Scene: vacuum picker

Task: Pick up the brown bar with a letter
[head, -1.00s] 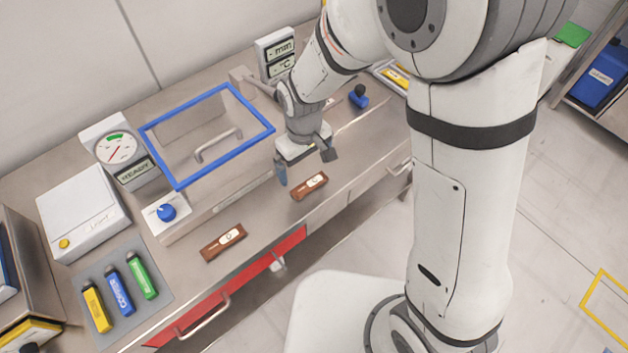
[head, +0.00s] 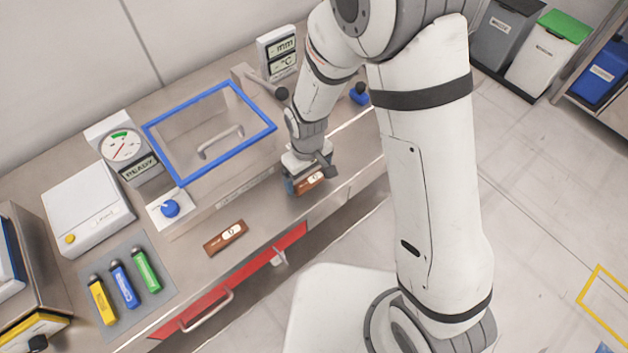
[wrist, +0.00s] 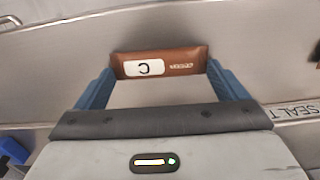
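One brown bar (head: 313,180) lies on the steel bench below my gripper (head: 309,177). In the wrist view this brown bar (wrist: 160,62) shows a white label with a dark letter, which looks like a C turned round. My gripper (wrist: 160,74) is open, with its blue fingers spread towards the two ends of the bar. I cannot tell whether the fingertips touch it. A second brown bar (head: 226,237) with a white lettered label lies farther left near the bench's front edge, away from my gripper.
A clear chamber with a blue frame (head: 187,180) stands just behind the bars. A blue knob (head: 170,208) is at its left. Yellow, blue and green sticks lie on a grey mat (head: 155,305). A red drawer (head: 235,290) is below the bench edge.

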